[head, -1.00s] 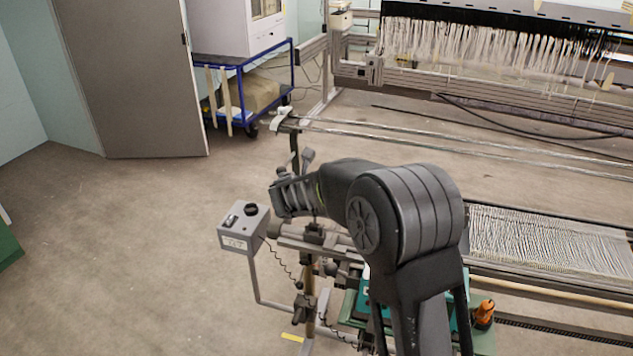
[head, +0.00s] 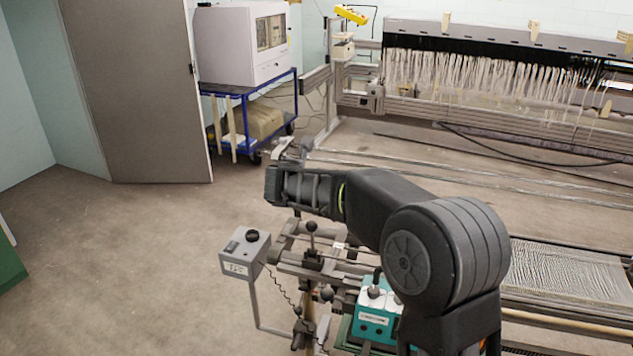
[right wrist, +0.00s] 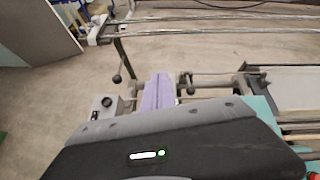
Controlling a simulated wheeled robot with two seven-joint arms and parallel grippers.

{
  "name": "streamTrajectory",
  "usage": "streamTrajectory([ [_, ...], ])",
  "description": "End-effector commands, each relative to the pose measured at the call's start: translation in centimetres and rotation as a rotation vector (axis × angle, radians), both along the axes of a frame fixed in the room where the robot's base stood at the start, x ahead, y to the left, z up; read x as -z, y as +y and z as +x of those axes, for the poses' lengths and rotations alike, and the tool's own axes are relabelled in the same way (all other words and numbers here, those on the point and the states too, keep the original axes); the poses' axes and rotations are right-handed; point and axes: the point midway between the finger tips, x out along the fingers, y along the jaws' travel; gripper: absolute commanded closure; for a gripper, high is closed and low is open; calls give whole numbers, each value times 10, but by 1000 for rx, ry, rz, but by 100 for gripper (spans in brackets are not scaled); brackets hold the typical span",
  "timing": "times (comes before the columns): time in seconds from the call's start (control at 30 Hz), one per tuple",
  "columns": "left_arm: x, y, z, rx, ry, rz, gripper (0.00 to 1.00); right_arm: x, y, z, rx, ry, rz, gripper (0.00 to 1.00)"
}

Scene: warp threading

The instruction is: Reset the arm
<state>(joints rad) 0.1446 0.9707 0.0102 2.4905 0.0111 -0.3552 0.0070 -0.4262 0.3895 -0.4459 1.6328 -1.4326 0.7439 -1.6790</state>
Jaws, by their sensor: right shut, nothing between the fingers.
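My right arm (head: 385,205) comes in from the lower right in the head view and bends to the left, its forearm over the machine's end frame. Its gripper cannot be made out in the head view. In the right wrist view, my right gripper (right wrist: 158,82) shows as pale purple fingers beyond the dark wrist housing. It is shut and empty, above the frame's bars and floor. My left gripper is in neither view.
A grey control box (head: 245,252) on a post stands left of the arm. A teal box (head: 375,318) with knobs sits below it. Warp threads (head: 575,272) stretch at the right. A blue cart (head: 245,90) stands at the back.

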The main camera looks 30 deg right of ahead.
Motion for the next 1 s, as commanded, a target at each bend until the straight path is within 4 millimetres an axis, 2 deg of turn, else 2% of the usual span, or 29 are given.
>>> streamTrajectory([
  [0.57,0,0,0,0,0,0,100,-1,0,0,5,-5,4,100],
  [0.73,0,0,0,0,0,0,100,1,8,6,39,-91,121,100],
  [0.77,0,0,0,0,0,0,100,5,14,7,50,-117,176,100],
  [0.87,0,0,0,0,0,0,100,37,50,9,109,-197,460,100],
  [0.97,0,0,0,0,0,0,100,85,104,1,201,-223,773,100],
  [1.0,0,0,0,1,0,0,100,109,126,-6,258,-219,898,100],
])
